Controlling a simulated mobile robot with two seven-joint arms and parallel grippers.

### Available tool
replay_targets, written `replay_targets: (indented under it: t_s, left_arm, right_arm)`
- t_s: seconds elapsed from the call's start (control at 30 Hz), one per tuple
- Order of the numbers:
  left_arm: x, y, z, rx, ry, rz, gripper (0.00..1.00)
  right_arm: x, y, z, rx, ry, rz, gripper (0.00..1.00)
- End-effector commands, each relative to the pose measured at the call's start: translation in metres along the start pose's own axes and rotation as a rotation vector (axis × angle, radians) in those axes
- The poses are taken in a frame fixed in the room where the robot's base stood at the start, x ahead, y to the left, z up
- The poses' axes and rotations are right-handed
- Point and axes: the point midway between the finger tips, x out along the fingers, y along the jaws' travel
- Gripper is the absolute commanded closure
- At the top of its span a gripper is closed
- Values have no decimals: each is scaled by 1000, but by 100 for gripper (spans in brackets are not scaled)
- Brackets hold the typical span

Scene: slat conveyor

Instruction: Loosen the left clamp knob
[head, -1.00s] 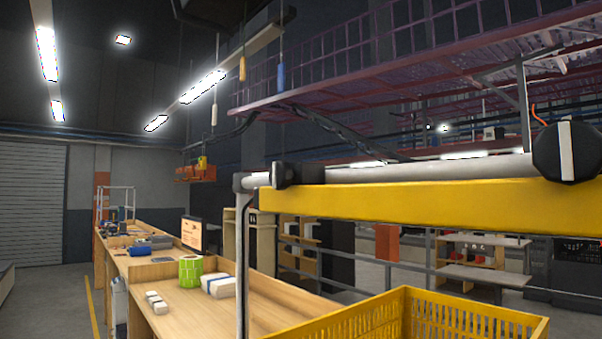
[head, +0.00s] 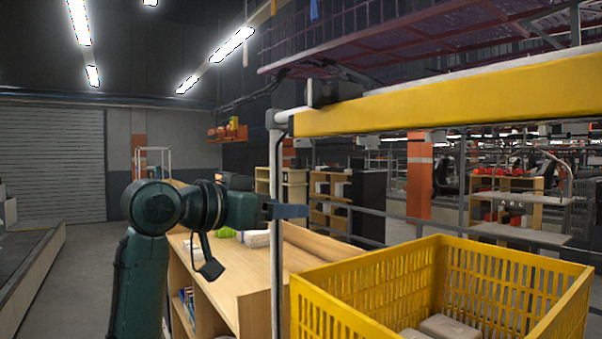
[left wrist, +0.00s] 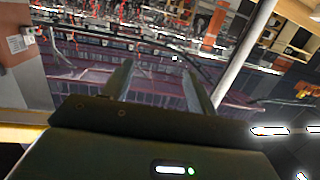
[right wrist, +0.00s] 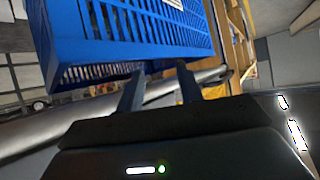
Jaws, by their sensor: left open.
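The left clamp knob (head: 322,91) is a dark block at the left end of the yellow beam (head: 430,104) in the head view. Its face is hard to make out. My left gripper (head: 290,210) is below the knob and overlaps the upright grey post in the picture. It is open and empty. In the left wrist view its fingers (left wrist: 158,75) are apart, with the pale pole to their right and no knob between them. My right gripper (right wrist: 161,68) shows only in its wrist view, open, with a blue crate beyond its fingertips.
The grey post (head: 277,165) stands under the beam's left end. A yellow crate (head: 365,270) with pale blocks inside is at front right. A wooden bench (head: 245,278) runs behind my left arm. The blue crate (right wrist: 140,30) is near my right gripper, above a grey bar.

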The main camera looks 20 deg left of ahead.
Motion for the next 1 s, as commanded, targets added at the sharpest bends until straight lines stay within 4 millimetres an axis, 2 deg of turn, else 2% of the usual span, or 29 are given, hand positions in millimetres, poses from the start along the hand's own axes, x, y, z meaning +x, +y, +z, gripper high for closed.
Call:
replay_targets:
  t_s: [0.03,0.1,0.2,0.33,0.47,0.57,0.67,0.83,1.0]
  left_arm:
    - [-26,8,-35,47,40,19,42]
    - [-58,22,-70,102,69,49,42]
    - [-104,40,-107,182,103,81,42]
    - [-150,60,-133,266,130,106,42]
    - [-174,70,-143,313,142,115,42]
    - [-177,73,-146,325,143,118,42]
    - [-167,76,-149,325,142,121,42]
    - [-134,80,-153,323,140,123,42]
    - [-98,85,-158,324,141,123,42]
  right_arm:
    - [2,0,1,-2,8,-3,64]
    - [3,-1,0,-4,17,-6,64]
    - [5,-2,0,-6,23,-11,64]
    - [5,-4,-1,-10,31,-18,64]
    - [4,-6,-4,-13,39,-24,64]
    - [4,-6,-6,-15,41,-25,64]
    - [2,-6,-8,-18,40,-24,64]
    - [-2,-5,-12,-24,32,-19,64]
    - [-3,0,-7,-19,5,-4,64]
